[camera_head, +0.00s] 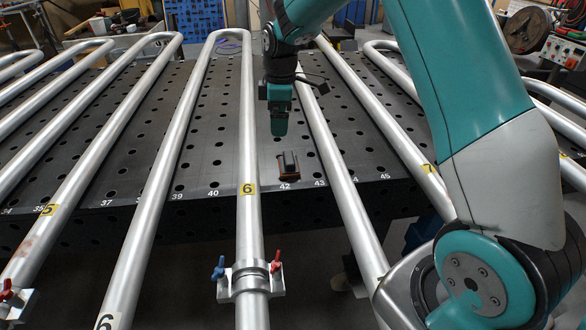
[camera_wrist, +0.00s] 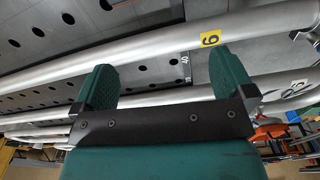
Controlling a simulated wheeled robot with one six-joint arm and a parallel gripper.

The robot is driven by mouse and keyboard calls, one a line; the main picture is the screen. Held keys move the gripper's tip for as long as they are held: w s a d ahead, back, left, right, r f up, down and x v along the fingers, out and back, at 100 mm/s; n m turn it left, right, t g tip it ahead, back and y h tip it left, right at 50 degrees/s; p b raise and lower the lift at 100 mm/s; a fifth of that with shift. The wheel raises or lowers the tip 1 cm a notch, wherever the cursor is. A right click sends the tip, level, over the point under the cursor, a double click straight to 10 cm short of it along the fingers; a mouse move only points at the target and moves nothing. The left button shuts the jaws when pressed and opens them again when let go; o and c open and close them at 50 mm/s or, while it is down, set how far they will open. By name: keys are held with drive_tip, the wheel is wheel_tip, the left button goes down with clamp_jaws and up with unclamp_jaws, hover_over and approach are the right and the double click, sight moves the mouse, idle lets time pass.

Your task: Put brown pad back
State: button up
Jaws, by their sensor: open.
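A small dark block with reddish-brown edges (camera_head: 288,163), which looks like the brown pad, sits on the perforated table near its front edge. It is by the number 42, between two silver tubes. My gripper (camera_head: 279,130) hangs above and slightly behind it in the head view, apart from it. In the wrist view my gripper (camera_wrist: 165,82) is open, with its two green fingers wide apart and nothing between them.
A silver tube with a yellow 6 label (camera_head: 248,188) runs just left of the block, and another tube (camera_head: 328,150) runs to its right. A clamp with red and blue handles (camera_head: 248,277) holds the left tube in front.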

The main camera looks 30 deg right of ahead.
drive_tip(key=s+a+r+m+y, duration=0.2)
drive_tip(key=s+a+r, duration=0.75)
drive_tip(key=s, duration=0.35)
drive_tip(key=s+a+m, duration=0.1)
drive_tip(key=s+a, duration=0.2)
drive_tip(key=s, duration=0.7)
drive_tip(key=s+a+r+m+y, duration=0.1)
drive_tip(key=s+a+m, duration=0.1)
drive_tip(key=s, duration=0.8)
drive_tip(key=shift+a+r+y, duration=0.2)
drive_tip(key=shift+a+y, duration=0.1)
drive_tip(key=shift+a, duration=0.2)
